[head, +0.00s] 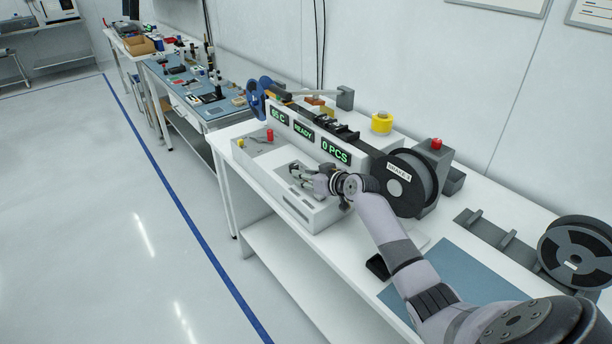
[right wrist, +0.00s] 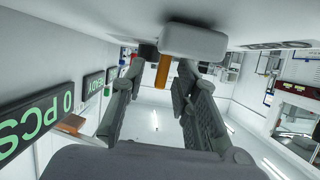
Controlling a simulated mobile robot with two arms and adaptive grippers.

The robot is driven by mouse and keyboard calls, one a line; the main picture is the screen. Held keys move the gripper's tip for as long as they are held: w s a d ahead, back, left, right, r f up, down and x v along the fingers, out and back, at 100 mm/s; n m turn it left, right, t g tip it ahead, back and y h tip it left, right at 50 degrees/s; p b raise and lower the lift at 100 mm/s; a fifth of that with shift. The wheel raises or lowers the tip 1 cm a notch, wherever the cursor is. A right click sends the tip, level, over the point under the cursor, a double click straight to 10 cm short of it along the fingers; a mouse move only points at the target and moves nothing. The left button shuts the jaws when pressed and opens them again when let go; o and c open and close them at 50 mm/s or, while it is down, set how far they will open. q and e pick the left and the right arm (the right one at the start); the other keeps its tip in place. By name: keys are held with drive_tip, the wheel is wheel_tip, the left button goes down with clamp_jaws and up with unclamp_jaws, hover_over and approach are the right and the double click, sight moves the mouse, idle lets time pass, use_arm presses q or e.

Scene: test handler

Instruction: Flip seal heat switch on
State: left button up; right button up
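The white machine (head: 300,204) stands on the white bench, with green-lettered displays reading about 85 C, READY and 0 PCS (head: 335,149). My right gripper (head: 298,172) is low over its front deck, before the displays. In the right wrist view its two fingers (right wrist: 160,74) are apart. A small orange-brown bar (right wrist: 163,72) shows between the fingertips, beside a pale rounded block (right wrist: 192,40). I cannot tell whether the fingers touch the bar. No seal heat label is readable, and the gripper hides part of the deck. My left gripper is not in view.
A large black reel (head: 405,184) stands right of the gripper, near a red button (head: 436,143). A red knob (head: 270,134) stands on the deck's left. A blue mat (head: 445,275) and another reel (head: 578,252) lie right.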

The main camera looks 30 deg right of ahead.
drive_tip(key=shift+c, duration=0.5)
clamp_jaws()
